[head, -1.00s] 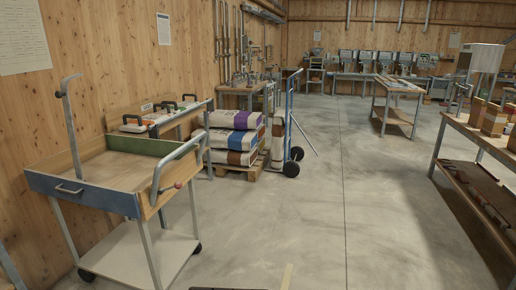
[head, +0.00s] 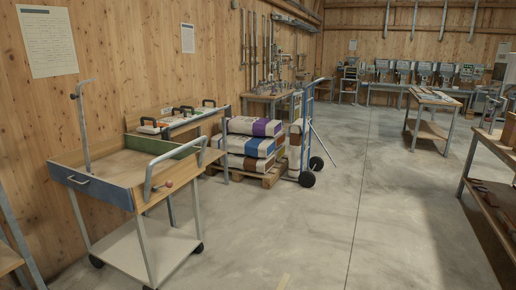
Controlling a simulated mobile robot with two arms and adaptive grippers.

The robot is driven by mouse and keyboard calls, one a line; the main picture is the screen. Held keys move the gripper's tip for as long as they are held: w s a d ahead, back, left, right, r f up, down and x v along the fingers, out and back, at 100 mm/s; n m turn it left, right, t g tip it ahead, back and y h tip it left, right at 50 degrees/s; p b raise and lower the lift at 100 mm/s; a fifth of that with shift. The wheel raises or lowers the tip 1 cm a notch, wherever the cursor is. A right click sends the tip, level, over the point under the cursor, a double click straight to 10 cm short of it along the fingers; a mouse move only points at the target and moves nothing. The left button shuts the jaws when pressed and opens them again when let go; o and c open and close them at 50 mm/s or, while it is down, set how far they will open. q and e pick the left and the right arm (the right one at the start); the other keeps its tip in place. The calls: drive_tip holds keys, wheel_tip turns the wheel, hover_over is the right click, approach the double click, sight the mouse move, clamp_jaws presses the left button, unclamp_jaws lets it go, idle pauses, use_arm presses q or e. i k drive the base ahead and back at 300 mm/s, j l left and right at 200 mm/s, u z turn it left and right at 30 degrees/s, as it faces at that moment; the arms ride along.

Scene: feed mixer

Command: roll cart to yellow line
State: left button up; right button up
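A cart (head: 141,238) stands at the left in the head view. It has a wooden tray top with a blue drawer front, a pale lower shelf and dark casters. A grey bent handle (head: 172,165) rises at its right end, and an upright grey post stands at its far left. Neither of my grippers is in view.
Behind the cart are a bench with handled cases (head: 168,122), a pallet of stacked sacks (head: 252,141) and a blue hand truck (head: 307,135). A workbench (head: 489,195) stands at the right. The concrete floor (head: 330,215) between is clear.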

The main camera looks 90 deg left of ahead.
sight(147, 250)
drive_tip(key=i+j+u, duration=0.15)
drive_tip(key=u, duration=0.25)
drive_tip(key=i+u, duration=0.65)
drive_tip(key=u, duration=0.2)
drive_tip(key=i+l+u, duration=0.15)
drive_tip(key=u, duration=0.25)
drive_tip(key=i+j+u, duration=0.2)
drive_tip(key=i+u, duration=0.2)
drive_tip(key=i+j+u, duration=0.1)
drive_tip(key=i+u, duration=0.6)
drive_tip(key=u, duration=0.15)
drive_tip(key=i+l+u, duration=0.15)
drive_tip(key=i+u, duration=0.25)
